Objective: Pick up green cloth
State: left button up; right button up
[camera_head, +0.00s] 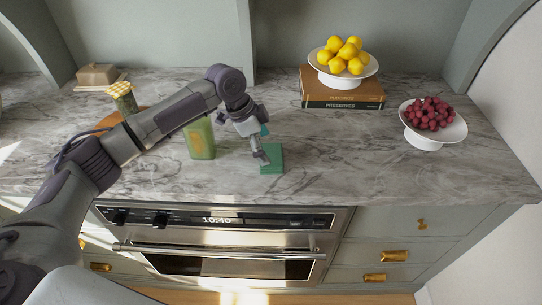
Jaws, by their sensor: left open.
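The green cloth (272,160) lies folded on the marble counter, near its front edge and above the oven. My left arm reaches in from the left, and my left gripper (262,158) points down at the cloth's left side. The gripper is open. It partly covers the cloth's left edge, and I cannot tell whether a finger touches it. My right gripper is not in view.
A green jar (200,140) stands just left of the gripper, partly behind my arm. A lidded jar (122,97) is farther left. Lemons on a white stand (343,80) sit on books (343,101) behind. A berry bowl (422,142) stands right; counter between is clear.

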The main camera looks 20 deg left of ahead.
aim_at(271, 154)
pick_arm(q)
jog(key=x, duration=0.3)
jog(key=shift+w+d+f+p, duration=0.1)
jog(key=shift+d+f+p, duration=0.15)
jog(key=shift+p, duration=0.15)
jog(key=shift+f, duration=0.15)
jog(key=c, duration=0.7)
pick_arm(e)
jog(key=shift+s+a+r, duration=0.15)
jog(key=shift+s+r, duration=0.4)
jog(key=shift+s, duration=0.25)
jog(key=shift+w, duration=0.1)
